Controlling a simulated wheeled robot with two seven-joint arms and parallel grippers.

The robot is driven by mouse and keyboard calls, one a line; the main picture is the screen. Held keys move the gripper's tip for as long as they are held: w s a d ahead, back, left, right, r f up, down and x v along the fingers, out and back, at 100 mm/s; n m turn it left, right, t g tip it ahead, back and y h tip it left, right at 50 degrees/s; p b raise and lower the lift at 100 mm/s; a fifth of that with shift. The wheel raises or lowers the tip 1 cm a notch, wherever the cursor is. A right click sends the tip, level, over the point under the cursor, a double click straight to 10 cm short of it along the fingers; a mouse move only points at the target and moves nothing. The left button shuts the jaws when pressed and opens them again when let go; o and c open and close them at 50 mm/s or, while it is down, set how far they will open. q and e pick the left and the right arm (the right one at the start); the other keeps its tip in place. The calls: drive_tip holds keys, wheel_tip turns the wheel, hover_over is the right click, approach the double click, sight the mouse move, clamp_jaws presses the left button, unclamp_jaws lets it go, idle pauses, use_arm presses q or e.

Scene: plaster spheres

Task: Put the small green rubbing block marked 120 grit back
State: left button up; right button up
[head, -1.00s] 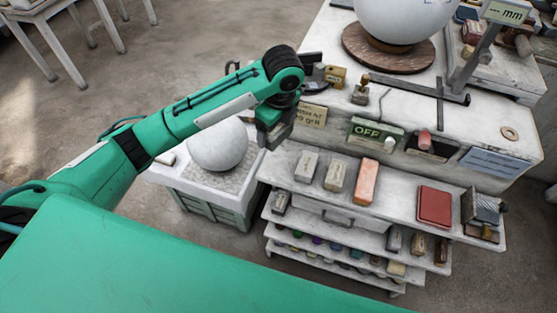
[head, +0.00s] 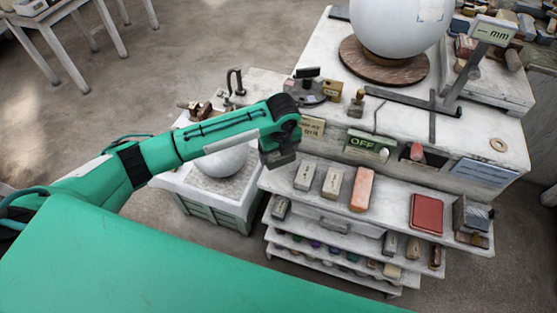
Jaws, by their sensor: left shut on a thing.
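My left gripper (head: 279,158) is shut, pointing down, in front of the cabinet's left end, just above and left of the upper shelf (head: 320,207). The thing between its jaws is too dark and covered to make out, so I cannot read a colour or a grit mark. On the upper shelf stand a grey block (head: 305,176), a beige block (head: 332,182), an orange block (head: 362,189) and a red block (head: 426,213). I see no block there that is plainly green and marked 120. My right gripper is not in view.
A white sphere (head: 220,160) sits in a tub left of the shelves. A large sphere (head: 398,25) rests on a round wooden stand on the bench. Lower shelves (head: 330,247) hold several small blocks.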

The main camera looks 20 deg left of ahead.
sight(278, 170)
use_arm(q)
wheel_tip(278, 170, down, 3)
drive_tip(key=shift+r+p, duration=0.1)
drive_tip(key=shift+p, duration=0.2)
wheel_tip(278, 170, down, 3)
drive_tip(key=shift+f+p, duration=0.15)
drive_tip(key=shift+p, duration=0.4)
drive_tip(key=shift+f, duration=0.2)
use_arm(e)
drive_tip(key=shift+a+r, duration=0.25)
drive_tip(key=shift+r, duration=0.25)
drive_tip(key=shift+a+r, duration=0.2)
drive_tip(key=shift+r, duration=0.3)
use_arm(q)
drive_tip(key=shift+f, duration=0.2)
drive_tip(key=o, duration=1.1)
drive_tip(key=shift+c, duration=0.2)
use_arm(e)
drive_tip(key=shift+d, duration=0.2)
use_arm(q)
drive_tip(key=shift+r, duration=0.1)
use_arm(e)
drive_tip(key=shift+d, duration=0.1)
